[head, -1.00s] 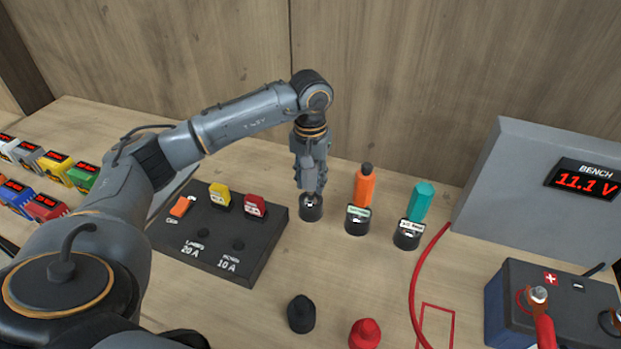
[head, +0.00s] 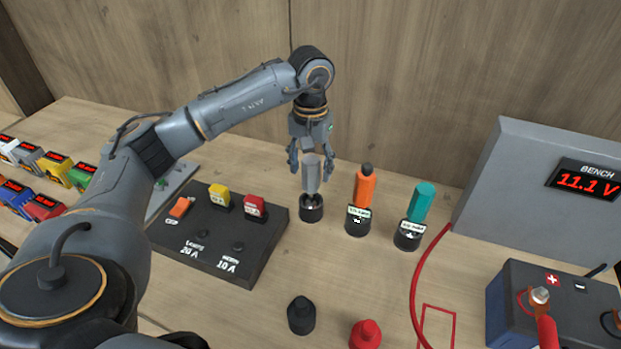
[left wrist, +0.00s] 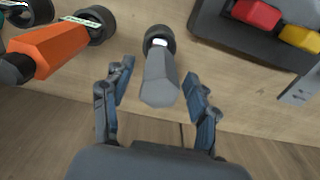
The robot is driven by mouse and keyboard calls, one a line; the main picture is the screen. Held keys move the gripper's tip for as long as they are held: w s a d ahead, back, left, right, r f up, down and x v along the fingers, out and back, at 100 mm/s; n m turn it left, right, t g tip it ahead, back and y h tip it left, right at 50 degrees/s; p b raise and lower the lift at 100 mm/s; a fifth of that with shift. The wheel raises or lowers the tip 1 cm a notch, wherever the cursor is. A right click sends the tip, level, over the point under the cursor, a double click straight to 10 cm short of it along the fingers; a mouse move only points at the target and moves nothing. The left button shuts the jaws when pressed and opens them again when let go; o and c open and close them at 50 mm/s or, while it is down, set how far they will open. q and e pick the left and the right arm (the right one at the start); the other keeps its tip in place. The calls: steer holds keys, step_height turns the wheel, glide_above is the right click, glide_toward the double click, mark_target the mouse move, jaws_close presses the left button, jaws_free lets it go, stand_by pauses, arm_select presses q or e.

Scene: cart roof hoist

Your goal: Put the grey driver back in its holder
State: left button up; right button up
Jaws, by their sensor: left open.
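The grey driver (head: 311,174) stands upright in its black round holder (head: 311,212), left of the orange driver. In the left wrist view the grey driver (left wrist: 160,79) points toward me, with its holder (left wrist: 158,38) behind it. My left gripper (head: 310,168) is open just above and around the top of the grey handle. In the left wrist view its fingers (left wrist: 157,78) are spread on both sides of the handle, with gaps, not gripping it. My right gripper is not in view.
An orange driver (head: 365,188) and a teal driver (head: 421,203) stand in holders to the right. A black fuse panel (head: 222,238) with coloured fuses lies left. Black (head: 301,315) and red (head: 365,334) caps lie in front. A battery (head: 550,300) stands right.

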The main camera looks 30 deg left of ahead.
arm_select(q)
step_height(320, 180, up, 7)
steer(key=shift+r, duration=0.1)
stand_by(0.6)
